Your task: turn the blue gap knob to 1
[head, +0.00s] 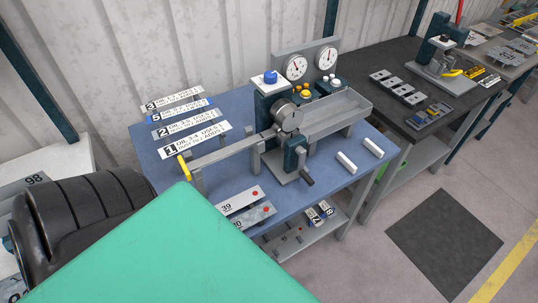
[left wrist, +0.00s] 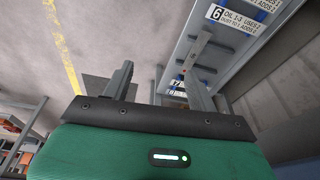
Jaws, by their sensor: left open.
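The blue gap knob (head: 271,76) sits on a white plate on top of the dark teal post of the panel bender (head: 270,101). The knob's setting is too small to read. My left gripper (left wrist: 164,62) shows in the left wrist view, its two grey fingers wide apart with nothing between them. In the head view a green part of my arm fills the bottom, and no fingers show there. The knob is not visible in the left wrist view. My right gripper is in neither view.
The blue bench (head: 149,150) carries numbered label strips (head: 192,139), two dials (head: 311,65), a grey tray (head: 337,114) and a long bar with a yellow end (head: 184,167). Two white blocks (head: 347,161) lie at its right. A dark bench stands behind on the right.

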